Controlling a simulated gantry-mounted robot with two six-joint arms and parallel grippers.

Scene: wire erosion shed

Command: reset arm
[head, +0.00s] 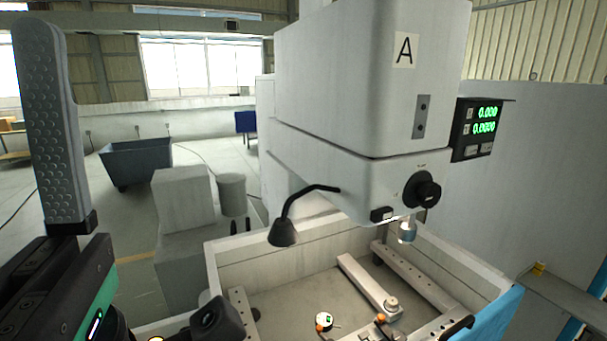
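My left gripper (55,125) stands upright at the left edge of the head view, close to the camera. A grey textured finger points up from a black mount with a green side panel. Only one finger can be made out, so the gap between the fingers does not show. Nothing is seen held against the visible finger. My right gripper is not in view.
The white machine head (372,80), marked A, hangs over an open white-walled tank (225,258). A rail (365,283), a small round dial (324,321) and a black lamp (283,233) are there. A display (481,128) is at right. A grey bin (137,163) stands behind.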

